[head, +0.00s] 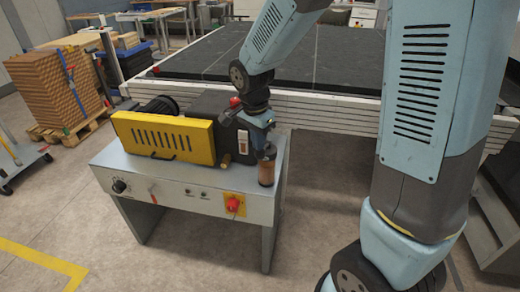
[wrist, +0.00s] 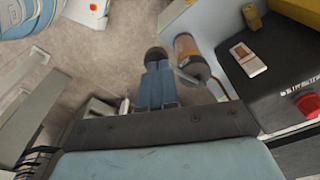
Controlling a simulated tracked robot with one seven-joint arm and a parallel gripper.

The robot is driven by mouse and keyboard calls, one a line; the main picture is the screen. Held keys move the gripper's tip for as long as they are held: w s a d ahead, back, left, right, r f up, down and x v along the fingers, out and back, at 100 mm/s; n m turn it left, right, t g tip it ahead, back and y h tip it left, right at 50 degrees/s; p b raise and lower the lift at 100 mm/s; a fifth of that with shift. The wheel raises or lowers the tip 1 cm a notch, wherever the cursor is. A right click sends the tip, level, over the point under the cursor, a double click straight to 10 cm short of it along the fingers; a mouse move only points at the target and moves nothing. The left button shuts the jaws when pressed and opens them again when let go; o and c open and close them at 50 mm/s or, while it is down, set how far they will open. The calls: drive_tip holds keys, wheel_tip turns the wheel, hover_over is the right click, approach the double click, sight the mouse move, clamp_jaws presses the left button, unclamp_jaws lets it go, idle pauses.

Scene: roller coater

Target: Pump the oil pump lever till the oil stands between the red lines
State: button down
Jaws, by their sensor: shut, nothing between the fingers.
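The oil pump's clear cylinder (head: 266,168) with brownish oil stands at the right end of the machine bench. It also shows in the wrist view (wrist: 189,52). The oil level and red lines are too small to make out. A grey metal piece (wrist: 190,76) beside the cylinder may be part of the pump lever; the rest of the lever is not clear. My gripper (head: 262,128) is shut, close above and behind the cylinder. In the wrist view, my blue fingers (wrist: 156,82) lie together beside it. A dark rounded piece at their tips may be the lever knob; contact is unclear.
The black housing (wrist: 270,75) with a pale plate (wrist: 247,59) and red knob (wrist: 308,103) is close beside the pump. A yellow guard (head: 165,138) covers the bench's left part. The bench front has a red switch (head: 234,204). A large dark table (head: 320,55) stands behind.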

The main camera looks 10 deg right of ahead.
drive_tip(key=shift+f, duration=2.2)
drive_tip(key=shift+a, duration=0.1)
drive_tip(key=shift+s+a+r, duration=0.3)
drive_tip(key=shift+s+a, duration=0.15)
drive_tip(key=shift+a, duration=0.1)
drive_tip(key=shift+s+a+r, duration=0.25)
drive_tip(key=shift+s+a, duration=0.2)
drive_tip(key=shift+a, duration=0.1)
wheel_tip(320, 180, up, 14)
drive_tip(key=a, duration=0.1)
drive_tip(key=shift+s+f, duration=0.2)
drive_tip(key=shift+s, duration=0.2)
